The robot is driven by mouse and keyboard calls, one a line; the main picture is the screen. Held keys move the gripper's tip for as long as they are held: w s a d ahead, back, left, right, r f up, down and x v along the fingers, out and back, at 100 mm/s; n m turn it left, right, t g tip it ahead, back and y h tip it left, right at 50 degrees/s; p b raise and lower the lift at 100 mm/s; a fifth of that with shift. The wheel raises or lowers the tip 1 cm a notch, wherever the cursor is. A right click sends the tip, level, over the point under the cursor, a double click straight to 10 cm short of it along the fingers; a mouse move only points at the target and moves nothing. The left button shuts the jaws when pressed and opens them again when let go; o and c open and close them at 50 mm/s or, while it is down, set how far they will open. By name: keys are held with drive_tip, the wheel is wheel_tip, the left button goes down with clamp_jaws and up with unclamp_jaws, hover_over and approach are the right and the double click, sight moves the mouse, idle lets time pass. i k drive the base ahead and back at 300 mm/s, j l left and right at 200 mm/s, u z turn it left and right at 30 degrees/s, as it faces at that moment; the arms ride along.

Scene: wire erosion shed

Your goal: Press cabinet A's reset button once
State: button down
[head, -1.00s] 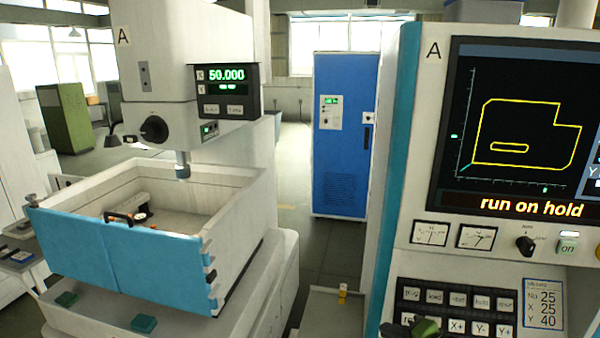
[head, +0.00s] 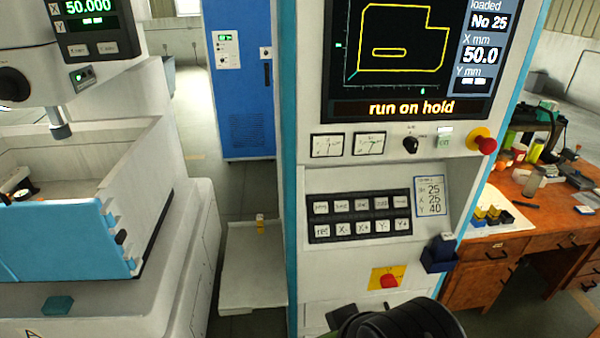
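The control cabinet (head: 300,270), white with teal edges, stands in the middle of the head view. Its screen (head: 405,50) reads "run on hold". Below the gauges is a black keypad (head: 360,215) with two rows of pale keys. The lower-left key (head: 322,230) has a short label that looks like "res" or "ret", too small to be sure. The other lower keys read X-, X+, Y-, Y+. My gripper (head: 390,322) shows only as a dark shape at the bottom edge, below the keypad and apart from it. Its fingers cannot be made out.
A red mushroom knob (head: 482,142) juts from the cabinet's right side. A red switch on a yellow plate (head: 388,279) and a blue holder (head: 439,255) sit below. The machine with a tank (head: 70,235) is at left, a cluttered wooden desk (head: 520,215) at right.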

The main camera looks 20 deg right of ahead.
sight(399, 201)
drive_tip(key=l+z, duration=0.1)
drive_tip(key=z, duration=0.25)
drive_tip(key=k+l+z, duration=0.1)
drive_tip(key=z, duration=0.25)
drive_tip(key=l+z, duration=0.1)
drive_tip(key=z, duration=0.25)
